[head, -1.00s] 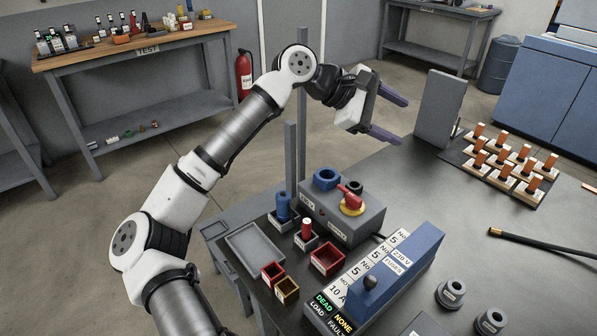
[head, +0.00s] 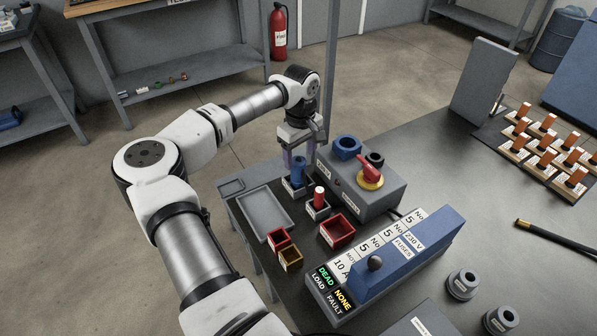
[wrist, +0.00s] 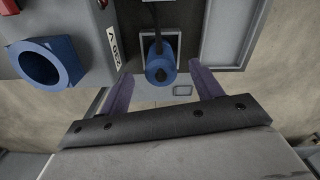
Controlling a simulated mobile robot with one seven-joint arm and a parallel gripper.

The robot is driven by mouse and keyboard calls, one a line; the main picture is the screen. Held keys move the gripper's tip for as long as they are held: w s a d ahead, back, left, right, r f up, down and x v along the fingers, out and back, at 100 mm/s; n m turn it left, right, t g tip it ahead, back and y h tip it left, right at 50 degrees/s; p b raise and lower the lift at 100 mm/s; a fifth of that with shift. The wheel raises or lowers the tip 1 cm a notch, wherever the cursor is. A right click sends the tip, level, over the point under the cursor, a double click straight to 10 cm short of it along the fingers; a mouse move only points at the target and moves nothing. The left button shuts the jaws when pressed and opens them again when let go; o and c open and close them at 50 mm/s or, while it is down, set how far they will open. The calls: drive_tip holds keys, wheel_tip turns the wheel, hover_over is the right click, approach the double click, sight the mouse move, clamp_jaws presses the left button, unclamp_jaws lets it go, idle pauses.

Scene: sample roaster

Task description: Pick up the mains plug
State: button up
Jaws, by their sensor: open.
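The mains plug is most likely the blue cylinder (head: 298,170) standing upright in a small grey holder to the left of the supply box. In the wrist view the blue plug (wrist: 158,66) is seen from above, with a dark cable at its top. My gripper (head: 301,158) points down over it, partly hiding it in the head view. In the wrist view the gripper's purple fingers (wrist: 160,72) are open, one on each side of the plug, with a visible gap on both sides. The plug sits in its holder, not gripped.
The grey supply box (head: 385,190) with a blue socket (head: 347,147) and a red switch (head: 369,168) stands close on the right. A red-topped part (head: 319,196) stands in front. A shallow grey tray (head: 262,213) and red bins (head: 338,232) are nearby.

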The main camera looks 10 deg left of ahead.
sight(299, 168)
drive_tip(key=shift+w+a+f+p, duration=0.15)
drive_tip(key=shift+f+p, duration=0.25)
drive_tip(key=shift+f, duration=1.1)
drive_tip(key=shift+a+f+p, duration=0.1)
drive_tip(key=shift+f+p, duration=0.25)
drive_tip(key=shift+f, duration=1.1)
drive_tip(key=c, duration=1.2)
drive_tip(key=shift+r, duration=0.1)
